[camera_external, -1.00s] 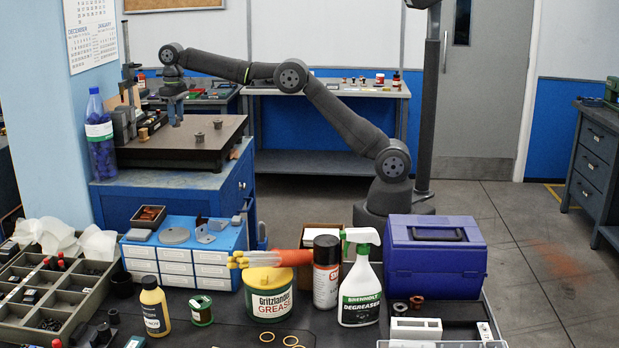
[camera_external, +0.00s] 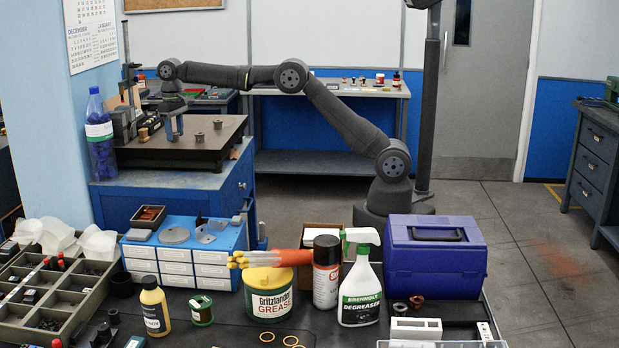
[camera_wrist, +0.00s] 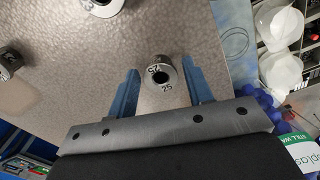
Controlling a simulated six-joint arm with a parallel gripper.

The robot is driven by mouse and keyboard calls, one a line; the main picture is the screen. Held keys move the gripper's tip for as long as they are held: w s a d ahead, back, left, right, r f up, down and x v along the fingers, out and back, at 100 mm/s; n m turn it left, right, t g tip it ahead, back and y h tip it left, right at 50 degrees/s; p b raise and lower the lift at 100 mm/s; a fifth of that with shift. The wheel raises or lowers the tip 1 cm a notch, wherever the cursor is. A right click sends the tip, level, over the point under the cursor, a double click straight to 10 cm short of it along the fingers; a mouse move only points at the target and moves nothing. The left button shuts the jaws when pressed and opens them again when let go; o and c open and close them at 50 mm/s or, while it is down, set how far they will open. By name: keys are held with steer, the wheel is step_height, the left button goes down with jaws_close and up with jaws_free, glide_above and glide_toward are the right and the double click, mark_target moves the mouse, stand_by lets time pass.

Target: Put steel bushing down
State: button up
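The steel bushing (camera_wrist: 163,74) is a short grey ring with a dark hole and the marking 25 on its top. In the wrist view it is between the two blue fingers of my gripper (camera_wrist: 160,86). A gap shows between the left finger and the bushing; the right finger is close beside it. The fingers look open around it. Whether it rests fully on the plate (camera_wrist: 85,85) is hard to tell. In the external view my gripper (camera_external: 174,132) is low over the left part of the plate (camera_external: 205,154), and this bushing cannot be made out.
Two more grey bushings stand on the plate (camera_external: 198,137) (camera_external: 217,125), to the right of my gripper. A brass-coloured part (camera_external: 143,135) and a dark upright stand (camera_external: 122,125) are to its left. A blue bottle (camera_external: 99,135) stands at the plate's left. The plate's front right is clear.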

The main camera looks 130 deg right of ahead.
mark_target(176, 142)
steer(key=shift+o, duration=0.4)
step_height(176, 142, up, 8)
stand_by(0.5)
steer(key=shift+f, duration=0.1)
step_height(176, 142, down, 8)
steer(key=shift+r, duration=1.6)
